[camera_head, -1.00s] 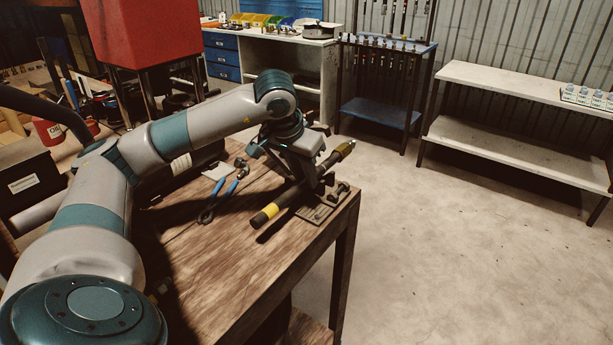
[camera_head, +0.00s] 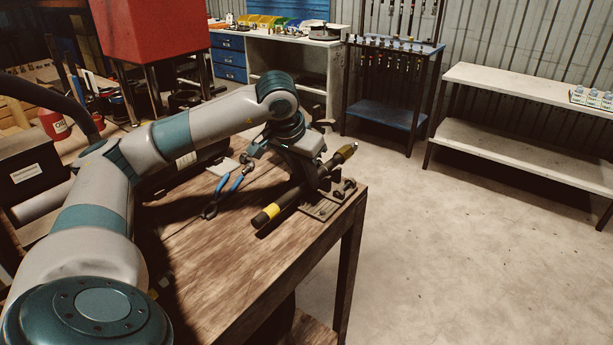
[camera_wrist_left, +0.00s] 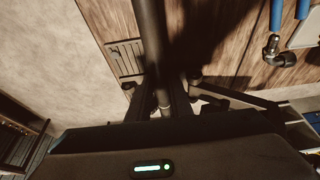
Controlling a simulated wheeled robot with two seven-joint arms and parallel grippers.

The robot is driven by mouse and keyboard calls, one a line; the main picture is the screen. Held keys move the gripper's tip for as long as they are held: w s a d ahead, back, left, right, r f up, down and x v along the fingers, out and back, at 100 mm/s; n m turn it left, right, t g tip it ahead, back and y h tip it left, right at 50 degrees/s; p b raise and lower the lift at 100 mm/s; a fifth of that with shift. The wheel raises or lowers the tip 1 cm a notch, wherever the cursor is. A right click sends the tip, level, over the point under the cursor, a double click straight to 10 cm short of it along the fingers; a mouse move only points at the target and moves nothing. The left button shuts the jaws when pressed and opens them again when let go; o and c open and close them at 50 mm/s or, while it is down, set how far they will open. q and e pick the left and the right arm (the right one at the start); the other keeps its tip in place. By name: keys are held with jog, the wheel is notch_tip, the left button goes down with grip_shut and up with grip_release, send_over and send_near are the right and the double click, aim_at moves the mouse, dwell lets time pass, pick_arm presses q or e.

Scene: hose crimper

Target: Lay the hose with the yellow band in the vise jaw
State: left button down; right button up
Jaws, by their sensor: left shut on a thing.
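The dark hose with the yellow band (camera_head: 291,198) is held in my left gripper (camera_head: 319,182) above the front right corner of the wooden bench. Its yellow-banded end points toward the bench's near side, and its brass-coloured end points away. The dark metal vise (camera_head: 345,190) is fixed at that corner, directly under and beside the hose. In the left wrist view the hose (camera_wrist_left: 152,40) runs between the fingers (camera_wrist_left: 163,98), with the slotted vise plate (camera_wrist_left: 127,58) beside it. The fingers hide the jaw, so I cannot tell whether the hose touches it. My right gripper is out of view.
Blue-handled pliers (camera_head: 222,193) lie on the wooden bench (camera_head: 225,260), left of the hose. The bench's near middle is clear. A blue rack (camera_head: 385,114) and a pale shelf (camera_head: 505,148) stand beyond open floor.

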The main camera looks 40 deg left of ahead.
pick_arm(q)
jog(key=shift+f, duration=0.1)
dwell(0.4)
jog(key=c, duration=1.5)
grip_release()
jog(key=v, duration=1.7)
jog(key=shift+d+r, duration=0.1)
jog(key=shift+r, duration=0.1)
jog(key=shift+s+f, duration=0.1)
